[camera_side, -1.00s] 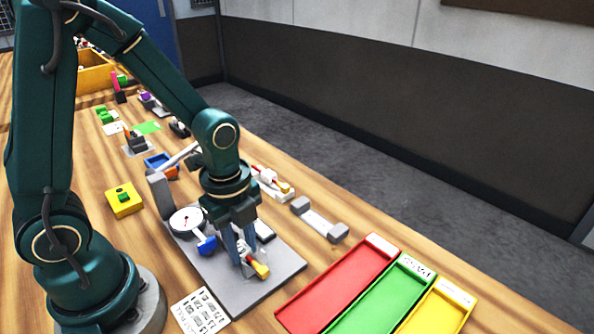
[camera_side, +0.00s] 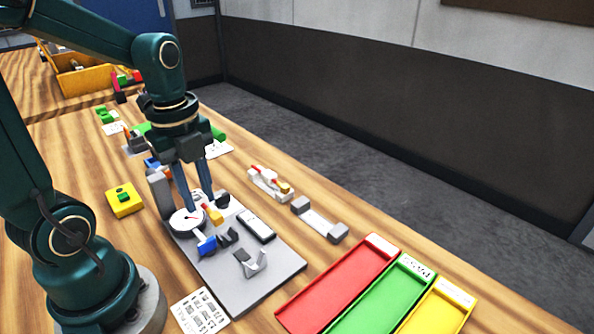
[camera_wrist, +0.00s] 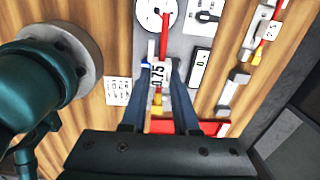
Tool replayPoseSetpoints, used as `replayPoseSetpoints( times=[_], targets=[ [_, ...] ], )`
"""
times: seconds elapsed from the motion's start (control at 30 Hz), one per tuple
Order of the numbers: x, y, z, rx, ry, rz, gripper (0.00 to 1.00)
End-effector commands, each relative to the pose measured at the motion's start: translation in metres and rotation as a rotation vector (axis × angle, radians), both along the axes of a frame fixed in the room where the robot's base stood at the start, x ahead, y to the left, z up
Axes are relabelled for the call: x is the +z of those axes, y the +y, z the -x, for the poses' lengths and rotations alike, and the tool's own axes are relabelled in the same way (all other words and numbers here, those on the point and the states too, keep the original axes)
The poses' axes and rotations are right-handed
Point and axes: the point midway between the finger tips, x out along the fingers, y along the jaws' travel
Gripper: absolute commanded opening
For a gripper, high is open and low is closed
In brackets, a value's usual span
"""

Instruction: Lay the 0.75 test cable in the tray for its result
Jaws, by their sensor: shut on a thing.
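My gripper (camera_side: 198,203) is shut on the test cable (camera_wrist: 158,98), above the grey test plate (camera_side: 262,292). In the wrist view, a white tag reading 0.75 shows between my fingers (camera_wrist: 161,74), with a red part beyond it and a yellow end nearer me. In the side view the cable's yellow end (camera_side: 212,213) shows by the fingertips; the rest is mostly hidden. Red (camera_side: 345,287), green (camera_side: 385,298) and yellow (camera_side: 437,311) trays lie at the front right, apart from the cable. Their labels are too small to read surely.
The plate bears a round dial (camera_side: 186,220), a blue-ended part (camera_side: 206,245), an empty grey cradle (camera_side: 252,263) and a dark-edged display (camera_side: 256,225). A printed card (camera_side: 199,311) lies at the front.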

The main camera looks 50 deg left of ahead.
Motion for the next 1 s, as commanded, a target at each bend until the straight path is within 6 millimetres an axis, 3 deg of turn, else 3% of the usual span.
replayPoseSetpoints(
  times=[0.2,0.43,0.57,0.77,1.0],
  targets=[
    [0.017,0.026,0.009,0.007,-0.003,-0.001,0.0],
    [0.024,0.037,0.015,-0.018,0.004,0.001,0.0],
    [0.035,0.045,0.008,-0.051,0.008,0.002,0.0],
    [0.053,0.048,-0.03,-0.221,0.016,0.003,0.0],
    [0.061,0.011,-0.092,-0.549,0.026,0.003,0.0]
  ],
)
